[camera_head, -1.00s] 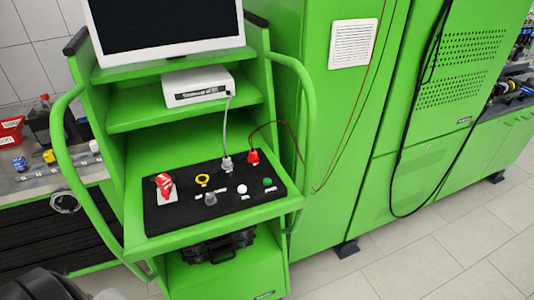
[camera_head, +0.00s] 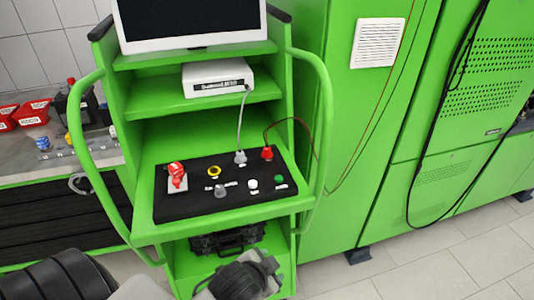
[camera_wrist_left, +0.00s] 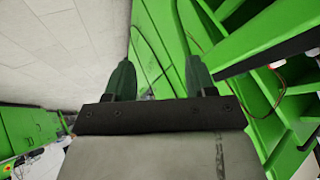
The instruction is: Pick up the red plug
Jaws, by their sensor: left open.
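The red plug (camera_head: 267,153) stands upright at the back right of the black panel (camera_head: 235,207) on the green cart, with a thin cable rising from it in the head view. My left arm (camera_head: 245,277) comes in from the lower left, in front of and below the cart's shelf, well apart from the plug. In the left wrist view my left gripper (camera_wrist_left: 161,78) is open, its two dark fingers apart with nothing between them. My right gripper is not in view.
A red rotary switch (camera_head: 176,176), yellow ring (camera_head: 213,171), grey plug (camera_head: 240,157) with cable, white button (camera_head: 252,184) and green button (camera_head: 279,178) share the panel. Green side handles (camera_head: 323,130) flank the cart. A white box (camera_head: 217,77) sits above.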

